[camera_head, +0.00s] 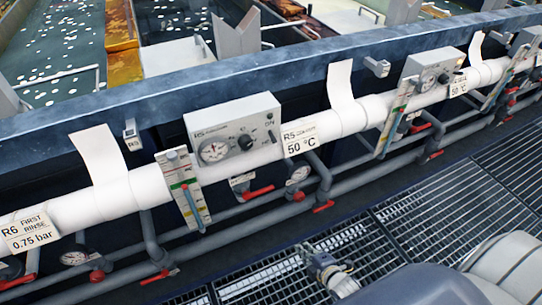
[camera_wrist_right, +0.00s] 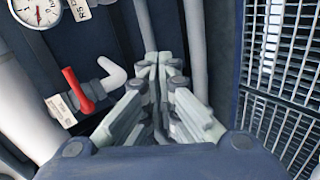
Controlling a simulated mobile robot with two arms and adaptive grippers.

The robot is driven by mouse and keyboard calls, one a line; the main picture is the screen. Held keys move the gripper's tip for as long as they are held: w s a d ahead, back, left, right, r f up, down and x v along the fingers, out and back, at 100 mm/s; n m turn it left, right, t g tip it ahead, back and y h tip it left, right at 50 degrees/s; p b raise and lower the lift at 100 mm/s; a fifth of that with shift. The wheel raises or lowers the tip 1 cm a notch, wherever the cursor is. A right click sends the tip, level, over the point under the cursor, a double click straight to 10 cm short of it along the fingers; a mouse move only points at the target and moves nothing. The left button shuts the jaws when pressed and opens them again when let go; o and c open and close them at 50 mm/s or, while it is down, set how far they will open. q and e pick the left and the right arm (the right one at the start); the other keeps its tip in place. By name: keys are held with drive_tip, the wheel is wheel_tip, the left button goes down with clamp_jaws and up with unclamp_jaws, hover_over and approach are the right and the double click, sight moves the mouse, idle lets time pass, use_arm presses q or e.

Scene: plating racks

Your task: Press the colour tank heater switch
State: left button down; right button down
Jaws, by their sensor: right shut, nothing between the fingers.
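The grey control box (camera_head: 237,130) marked R5 is fixed to the tank's front edge, above the white pipe. It has a dial gauge, a black knob (camera_head: 245,142) and a small switch (camera_head: 271,135) at its right end near "ON" lettering. A label (camera_head: 300,140) beside it reads R5 and 50 °C; its small word is hard to read. My right gripper (camera_head: 318,259) is low over the floor grating, below and right of the box, apart from it. In the right wrist view its fingers (camera_wrist_right: 160,62) are together and empty. My left gripper is not in view.
A second control box (camera_head: 432,68) stands farther right. Pipes with red-handled valves (camera_head: 258,192) run below the boxes. In the right wrist view, a red valve handle (camera_wrist_right: 78,90) and a gauge (camera_wrist_right: 38,12) are left of the fingers. The grating (camera_head: 440,215) is clear.

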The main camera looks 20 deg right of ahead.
drive_tip(key=w+r+n+t+y+b, duration=0.1)
drive_tip(key=w+r+n+t, duration=0.1)
drive_tip(key=r+n, duration=0.3)
drive_tip(key=w+a+r+n+t+y+b, duration=0.1)
drive_tip(key=w+r+n+t, duration=0.2)
drive_tip(key=r, duration=1.1)
drive_tip(key=w+r+n+t+y+b, duration=0.1)
drive_tip(key=w+r+n+t, duration=0.2)
drive_tip(key=r+n, duration=0.4)
wheel_tip(320, 180, up, 3)
drive_tip(key=shift+w+a+f+y, duration=0.1)
drive_tip(key=shift+w+a+y, duration=0.3)
drive_tip(key=shift+w, duration=0.3)
drive_tip(key=p, duration=0.1)
approach(269, 130)
drive_tip(key=shift+w+a+f, duration=0.55)
drive_tip(key=shift+w+f, duration=0.05)
drive_tip(key=shift+w, duration=0.35)
drive_tip(key=shift+w+a+f, duration=0.5)
drive_tip(key=shift+w+f, duration=0.1)
drive_tip(key=shift+w, duration=0.35)
drive_tip(key=shift+w+a+f, duration=0.55)
drive_tip(key=shift+w+f, duration=0.05)
drive_tip(key=shift+w, duration=0.35)
